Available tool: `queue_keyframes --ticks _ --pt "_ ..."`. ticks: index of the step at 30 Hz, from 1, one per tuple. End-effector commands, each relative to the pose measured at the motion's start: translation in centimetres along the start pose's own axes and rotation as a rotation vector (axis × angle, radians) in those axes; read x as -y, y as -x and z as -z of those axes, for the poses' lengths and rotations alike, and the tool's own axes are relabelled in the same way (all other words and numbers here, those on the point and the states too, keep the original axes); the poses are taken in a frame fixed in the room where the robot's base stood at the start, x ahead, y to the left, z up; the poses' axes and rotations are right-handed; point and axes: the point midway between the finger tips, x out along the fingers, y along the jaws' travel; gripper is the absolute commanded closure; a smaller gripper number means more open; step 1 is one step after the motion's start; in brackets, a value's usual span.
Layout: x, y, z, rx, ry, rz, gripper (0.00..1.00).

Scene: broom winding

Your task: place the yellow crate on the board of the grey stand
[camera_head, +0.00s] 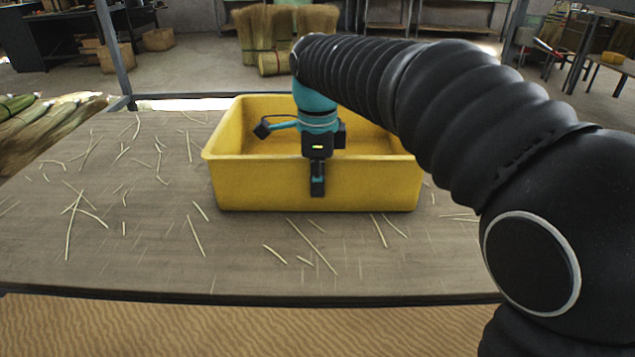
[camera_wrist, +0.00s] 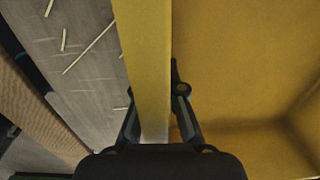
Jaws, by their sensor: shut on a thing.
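The yellow crate (camera_head: 240,185) sits upright on the wooden table top, its long near wall facing me, and looks empty. My gripper (camera_head: 318,180) reaches down over the middle of the near wall. In the wrist view my gripper (camera_wrist: 158,110) has one finger on each side of the yellow crate's wall (camera_wrist: 150,75) and is shut on its rim. The inside of the crate fills the right of that view. My arm hides the crate's far right part. I cannot make out a grey stand with a board for certain.
The table top (camera_head: 110,250) is strewn with several loose straw pieces (camera_head: 310,247). Green and pale broom bundles (camera_head: 35,120) lie at the far left. Straw bundles (camera_head: 275,35) stand behind the table. Shelves and boxes (camera_head: 118,57) are farther back.

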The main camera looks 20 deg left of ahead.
Motion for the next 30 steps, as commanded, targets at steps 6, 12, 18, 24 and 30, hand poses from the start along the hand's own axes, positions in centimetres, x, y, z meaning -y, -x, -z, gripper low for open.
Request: queue_keyframes --ticks 6,12,18,24,30 --pt "0.0 -0.3 0.0 0.000 0.000 0.000 0.80" --pt "0.0 -0.3 0.0 0.000 0.000 -0.001 0.67" --pt "0.0 0.0 0.0 0.000 0.000 0.000 0.67" --pt "0.1 2.5 0.0 0.001 0.000 0.002 0.67" --pt "0.1 6.7 0.0 0.001 0.000 0.002 0.67"
